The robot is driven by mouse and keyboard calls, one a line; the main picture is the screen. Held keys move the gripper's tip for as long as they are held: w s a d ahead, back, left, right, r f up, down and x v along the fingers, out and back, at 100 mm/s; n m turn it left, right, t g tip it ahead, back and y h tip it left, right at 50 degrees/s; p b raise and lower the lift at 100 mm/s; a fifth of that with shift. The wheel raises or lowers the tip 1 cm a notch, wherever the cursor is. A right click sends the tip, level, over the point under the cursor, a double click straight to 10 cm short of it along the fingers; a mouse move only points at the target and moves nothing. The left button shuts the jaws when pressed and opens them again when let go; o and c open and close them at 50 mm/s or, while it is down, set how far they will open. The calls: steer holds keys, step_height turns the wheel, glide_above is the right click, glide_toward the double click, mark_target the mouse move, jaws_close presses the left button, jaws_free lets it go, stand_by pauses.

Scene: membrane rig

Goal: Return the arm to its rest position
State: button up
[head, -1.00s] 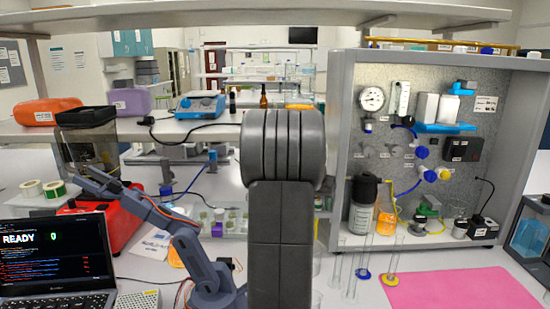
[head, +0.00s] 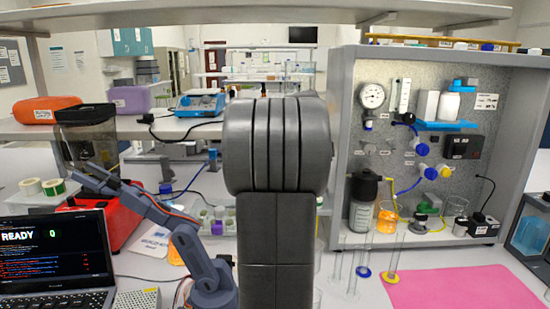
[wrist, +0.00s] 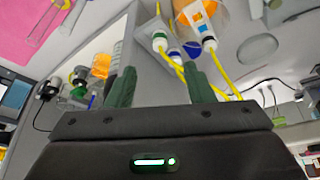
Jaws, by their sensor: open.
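My arm stands upright as a thick dark grey link (head: 276,230) in the middle of the head view, close to the camera. It hides part of the bench, and my gripper does not show there. In the wrist view my gripper (wrist: 158,72) has its two dark green fingers apart, with nothing between them. The fingers point toward the rig panel, where yellow tubes and white-bodied valves (wrist: 197,18) show beyond the fingertips. The wrist picture is strongly tilted.
The membrane rig cabinet (head: 343,120) stands at right, with glass cylinders (head: 393,255) and a pink mat (head: 465,290) before it. At left are a laptop (head: 55,250), a red machine (head: 122,220) and a small jointed arm (head: 190,240). A shelf edge (head: 270,12) runs overhead.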

steer(key=p+x, duration=0.1)
steer(key=x, duration=1)
step_height(320, 180, up, 8)
steer(key=p, duration=0.6)
steer(key=shift+p, duration=0.3)
steer(key=shift+r+p, duration=0.35)
steer(key=shift+r, duration=0.15)
steer(key=shift+d, duration=0.1)
